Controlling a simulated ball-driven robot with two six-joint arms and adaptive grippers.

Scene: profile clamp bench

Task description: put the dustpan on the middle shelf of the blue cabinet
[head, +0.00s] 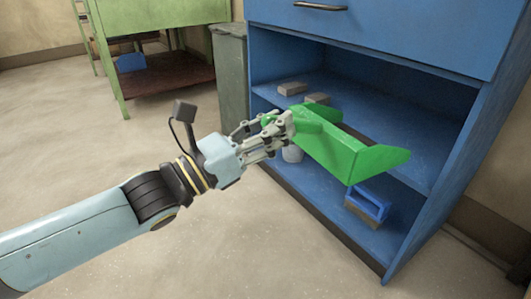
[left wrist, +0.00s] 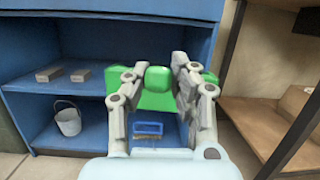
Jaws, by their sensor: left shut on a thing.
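The green dustpan (head: 341,150) is held by its handle in my left gripper (head: 282,130), in front of the blue cabinet (head: 377,74). In the left wrist view the gripper's fingers (left wrist: 157,88) close on the green handle (left wrist: 158,78), and the dustpan's pan is partly hidden behind them. The cabinet's middle shelf (head: 400,130) lies behind the dustpan in the head view. It also shows in the left wrist view (left wrist: 40,85). I cannot tell whether the dustpan touches the shelf. My right gripper is not in view.
Two grey blocks (head: 292,89) lie on the middle shelf's left part. A white bucket (left wrist: 68,120) and a blue-handled brush (head: 367,206) are on the bottom shelf. A grey-green bin (head: 229,80) stands left of the cabinet. A green bench (head: 160,15) stands at the back left.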

